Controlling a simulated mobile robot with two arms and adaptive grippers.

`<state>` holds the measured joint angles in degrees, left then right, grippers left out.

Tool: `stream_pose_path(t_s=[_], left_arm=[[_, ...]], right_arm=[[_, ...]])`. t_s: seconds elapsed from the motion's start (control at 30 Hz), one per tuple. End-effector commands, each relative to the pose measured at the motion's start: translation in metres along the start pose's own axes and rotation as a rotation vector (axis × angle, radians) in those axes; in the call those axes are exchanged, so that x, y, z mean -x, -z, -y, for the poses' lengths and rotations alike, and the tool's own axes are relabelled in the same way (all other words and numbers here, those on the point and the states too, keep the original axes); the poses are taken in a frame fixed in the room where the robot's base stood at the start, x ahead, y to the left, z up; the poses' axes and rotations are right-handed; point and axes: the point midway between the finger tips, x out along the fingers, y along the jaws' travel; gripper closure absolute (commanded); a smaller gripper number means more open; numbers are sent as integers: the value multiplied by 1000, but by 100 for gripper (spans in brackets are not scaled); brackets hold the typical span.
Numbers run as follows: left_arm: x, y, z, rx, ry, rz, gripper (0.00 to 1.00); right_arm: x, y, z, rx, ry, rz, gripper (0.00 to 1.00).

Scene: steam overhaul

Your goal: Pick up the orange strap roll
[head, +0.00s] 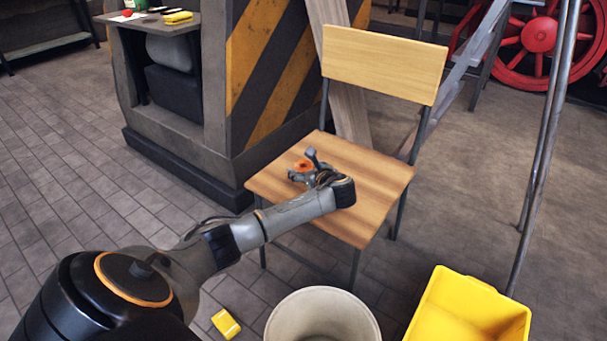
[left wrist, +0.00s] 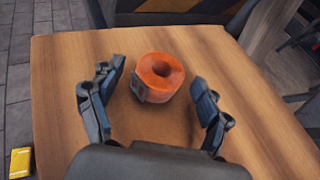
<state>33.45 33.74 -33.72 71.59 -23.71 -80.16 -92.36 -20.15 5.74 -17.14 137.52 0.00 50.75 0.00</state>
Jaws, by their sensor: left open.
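The orange strap roll (left wrist: 162,78) lies on the wooden chair seat (left wrist: 65,75), with its hole facing up and a small grey piece on its left side. In the head view the roll (head: 302,165) shows partly behind my left gripper (head: 302,168). In the left wrist view my left gripper (left wrist: 158,95) is open, with one finger to the left of the roll and one to the right. Both fingers look apart from the roll. My right gripper is in neither view.
The chair backrest (head: 385,62) rises behind the seat, near a striped pillar (head: 265,70). A pale bin (head: 322,318), a yellow crate (head: 470,312) and a yellow object (head: 226,324) are on the floor in front. A metal pole (head: 540,150) stands right.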

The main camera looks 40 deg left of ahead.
Motion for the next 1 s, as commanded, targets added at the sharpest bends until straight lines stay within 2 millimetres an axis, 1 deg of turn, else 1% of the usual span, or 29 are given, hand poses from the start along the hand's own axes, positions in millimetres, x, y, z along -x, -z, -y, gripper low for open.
stream_pose_path(t_s=[0.03,0.1,0.3,0.33,0.37,0.4,0.47,0.5,0.57,0.6,0.63,0.87,1.0], left_arm=[[-5,3,0,0,0,0,23],[-7,2,0,0,0,0,23],[-7,0,0,0,1,-1,23],[-7,0,0,0,1,-1,25],[-7,0,0,0,1,-1,31],[-7,0,0,0,1,-1,39],[-7,0,0,0,1,-1,51],[-7,1,0,0,1,-1,59],[-7,1,0,0,1,-1,72],[-7,1,0,0,1,-1,80],[-7,1,0,0,1,-1,84],[-6,0,0,0,1,0,85],[-5,-5,0,0,1,0,85]], right_arm=[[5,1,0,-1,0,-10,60],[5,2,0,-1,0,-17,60],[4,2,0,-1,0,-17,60],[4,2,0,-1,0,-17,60],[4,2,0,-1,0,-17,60],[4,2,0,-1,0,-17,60],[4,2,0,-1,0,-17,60],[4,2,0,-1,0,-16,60],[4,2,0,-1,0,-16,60],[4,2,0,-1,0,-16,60],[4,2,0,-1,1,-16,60],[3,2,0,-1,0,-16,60],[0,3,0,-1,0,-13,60]])
